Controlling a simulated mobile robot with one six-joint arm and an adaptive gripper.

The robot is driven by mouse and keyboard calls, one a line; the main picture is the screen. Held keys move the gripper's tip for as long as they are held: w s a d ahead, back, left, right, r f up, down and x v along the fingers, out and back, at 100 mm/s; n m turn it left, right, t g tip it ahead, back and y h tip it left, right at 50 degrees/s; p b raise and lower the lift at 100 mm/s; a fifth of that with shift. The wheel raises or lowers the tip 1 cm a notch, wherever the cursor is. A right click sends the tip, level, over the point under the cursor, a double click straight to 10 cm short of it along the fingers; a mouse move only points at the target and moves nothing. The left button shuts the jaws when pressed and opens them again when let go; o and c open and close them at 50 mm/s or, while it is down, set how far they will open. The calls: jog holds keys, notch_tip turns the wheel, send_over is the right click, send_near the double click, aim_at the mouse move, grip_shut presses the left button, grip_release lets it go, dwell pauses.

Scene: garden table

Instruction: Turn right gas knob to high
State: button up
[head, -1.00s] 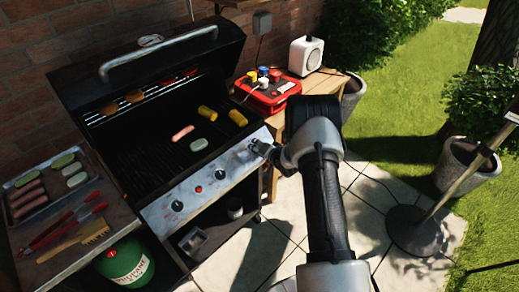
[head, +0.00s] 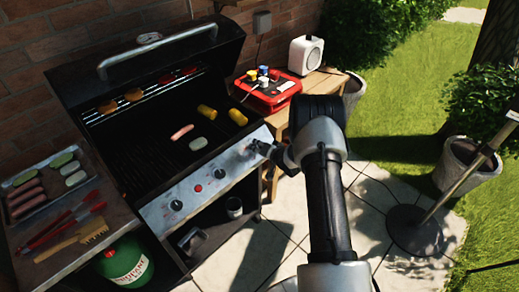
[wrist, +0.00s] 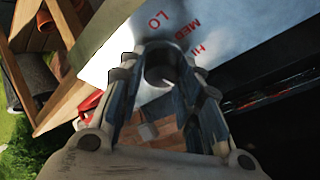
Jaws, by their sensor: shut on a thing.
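The right gas knob (wrist: 161,64) is dark and round, on the silver front panel (head: 222,178) of the grill. In the wrist view, red LO, MED and HI marks curve around its far side. My gripper (wrist: 160,72) is shut on this knob, a finger on each side. In the head view my gripper (head: 268,151) is at the panel's right end and mostly covers the knob. The knob's pointer is hidden, so I cannot tell its setting. Another knob (head: 176,205) sits at the panel's left, with a red button (head: 198,188) between them.
The open grill (head: 150,150) holds sausages, corn and patties. A side shelf at left carries a food tray (head: 40,187) and tongs (head: 68,222). A green gas bottle (head: 125,262) stands below. A red box (head: 268,92) and white radio (head: 306,55) sit on a wooden table behind.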

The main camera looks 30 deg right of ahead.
jog(key=n+b, duration=0.1)
jog(key=n, duration=0.1)
jog(key=n+y+b, duration=0.1)
jog(key=n, duration=0.2)
jog(key=shift+d+t+y, duration=0.1)
jog(key=shift+t+y, duration=0.2)
jog(key=n+y, duration=0.1)
jog(key=n, duration=0.2)
jog(key=n+y+b, duration=0.1)
jog(key=n, duration=0.2)
jog(key=shift+w, duration=0.1)
jog(key=shift+g, duration=0.4)
jog(key=o, duration=1)
jog(key=shift+d, duration=0.1)
jog(key=v, duration=1.2)
jog(key=shift+f, duration=0.1)
